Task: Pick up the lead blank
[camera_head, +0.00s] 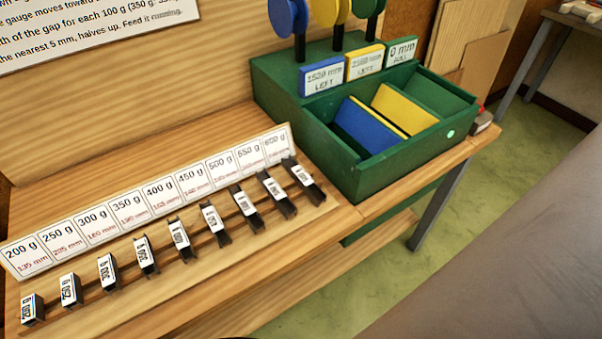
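Several small dark blanks with white weight labels stand in a sloping row on the wooden bench, along a strip of cards running from 200 g to 600 g. The nearest is the 200 g blank (32,309), at lower left. The 350 g blank (146,256) is near the row's middle, and the last blank (303,178), by the 600 g card, is at the right end. Which one is the task's lead blank cannot be told. My gripper is not in view.
A green box (362,178) right of the row holds a blue panel (368,128) and a yellow panel (404,108). Blue, yellow and green discs stand on posts behind it. A printed sign (90,28) hangs at upper left. A large grey surface fills the lower right.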

